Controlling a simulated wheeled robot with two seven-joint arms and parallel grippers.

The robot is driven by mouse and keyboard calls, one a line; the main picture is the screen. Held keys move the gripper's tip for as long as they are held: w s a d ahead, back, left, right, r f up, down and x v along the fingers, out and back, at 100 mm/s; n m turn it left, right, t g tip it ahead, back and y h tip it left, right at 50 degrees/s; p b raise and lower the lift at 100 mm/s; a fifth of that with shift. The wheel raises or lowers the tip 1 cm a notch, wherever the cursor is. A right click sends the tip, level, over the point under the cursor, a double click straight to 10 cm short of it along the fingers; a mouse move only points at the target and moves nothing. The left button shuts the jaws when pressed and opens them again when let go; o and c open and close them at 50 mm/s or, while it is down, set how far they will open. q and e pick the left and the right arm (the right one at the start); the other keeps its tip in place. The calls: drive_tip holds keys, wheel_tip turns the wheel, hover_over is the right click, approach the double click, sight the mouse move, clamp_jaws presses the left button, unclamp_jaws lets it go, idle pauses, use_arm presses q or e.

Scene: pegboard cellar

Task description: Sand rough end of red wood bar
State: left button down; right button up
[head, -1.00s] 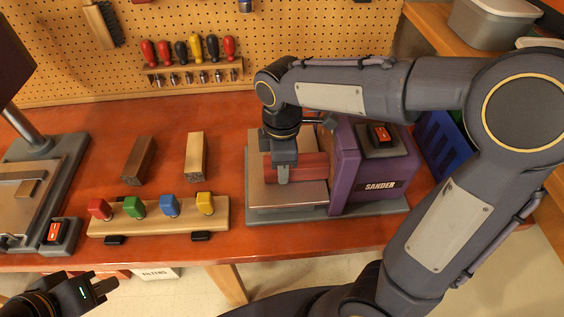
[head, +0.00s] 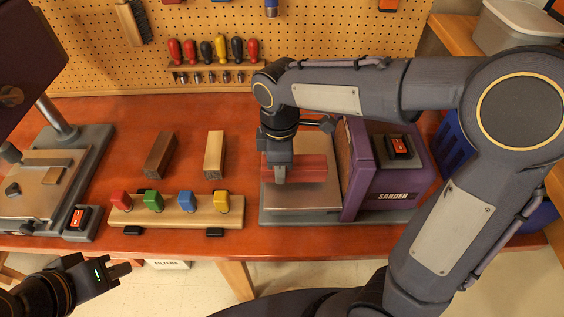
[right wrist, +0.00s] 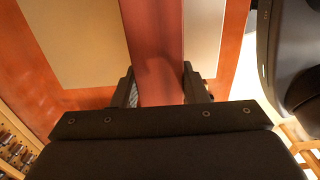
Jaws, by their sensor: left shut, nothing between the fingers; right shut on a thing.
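My right gripper (head: 281,178) is shut on the red wood bar (head: 309,168), which also runs between the fingers in the right wrist view (right wrist: 156,55). It holds the bar over the metal table of the purple sander (head: 388,178). The bar points right at the sander's upright face. A narrow strip of metal table shows between the bar's right end and that face, so they look apart. The roughness of that end cannot be made out. My left gripper (head: 127,268) is shut and empty at the lower left, in front of the bench.
A dark brown bar (head: 160,155) and a pale bar (head: 214,154) lie left of the sander. A wooden rack (head: 175,216) with coloured blocks stands before them. A machine with a red switch (head: 79,217) is at the left. A blue bin (head: 455,145) is right of the sander.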

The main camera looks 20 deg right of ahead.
wheel_tip(320, 180, up, 8)
drive_tip(key=p, duration=0.6)
drive_tip(key=shift+f, duration=0.3)
